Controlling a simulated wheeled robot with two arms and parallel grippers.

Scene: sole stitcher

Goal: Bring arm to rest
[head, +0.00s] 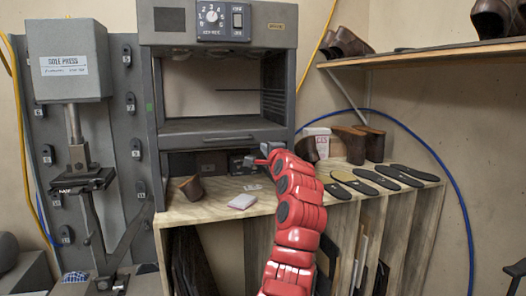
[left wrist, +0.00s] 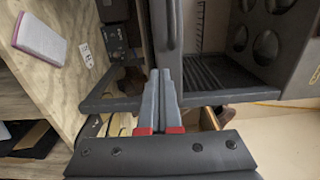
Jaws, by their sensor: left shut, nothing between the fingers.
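My left arm, red with dark joints, rises from the bottom of the head view in front of the wooden bench (head: 220,207). My left gripper (head: 259,161) is at its upper end, small and partly hidden by the wrist, close to the front of the grey machine (head: 222,130). In the left wrist view the two grey fingers of the left gripper (left wrist: 161,75) lie together, shut and empty. The grey machine (left wrist: 205,75) shows beyond them. My right gripper is in neither view.
Several dark soles (head: 376,179) lie to the right of my arm. The sole press (head: 68,60) stands left. A shoe shelf (head: 420,52) hangs upper right.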

